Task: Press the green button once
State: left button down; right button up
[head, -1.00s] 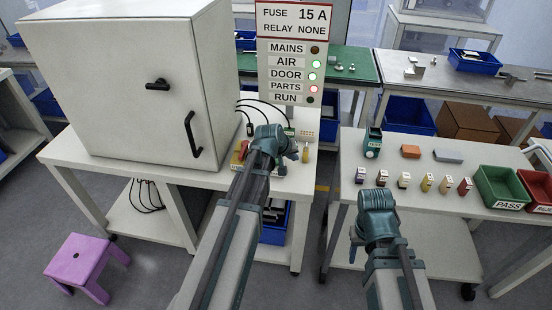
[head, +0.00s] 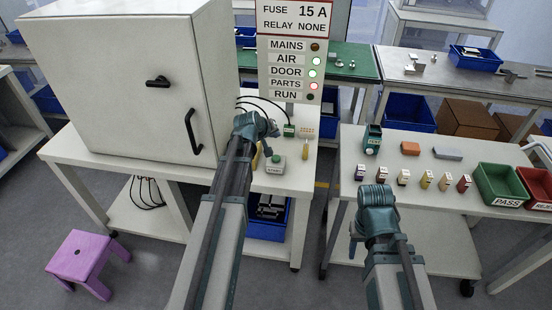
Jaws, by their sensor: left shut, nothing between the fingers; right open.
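The green button (head: 277,158) sits on a small pale box labelled START, on the white bench to the right of the big cabinet. My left gripper (head: 268,149) is just to the left of and behind the button box in the picture, shut and empty. I see no clear contact with the button, and its height above the bench is hard to tell. My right gripper (head: 354,238) is open and empty near the gap between the two benches; its fingers are mostly hidden behind its wrist.
The white cabinet (head: 120,90) is closed, left of my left arm. A sign panel (head: 290,50) shows AIR, DOOR and PARTS lamps lit, MAINS and RUN dark. Cables and a green connector (head: 289,131) lie behind the button. Several fuses, a PASS bin (head: 498,184) and a red bin stand right.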

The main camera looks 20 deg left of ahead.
aim_at(275, 160)
pick_arm(q)
jog(key=shift+f+b, duration=4.1)
jog(key=shift+f, duration=0.2)
jog(key=shift+f+b, duration=0.4)
jog(key=shift+f+b, duration=0.5)
jog(key=shift+r, duration=0.15)
jog(key=shift+r+p, duration=0.85)
jog(key=shift+p, duration=0.1)
notch_tip(275, 160, up, 5)
jog(key=p, duration=0.5)
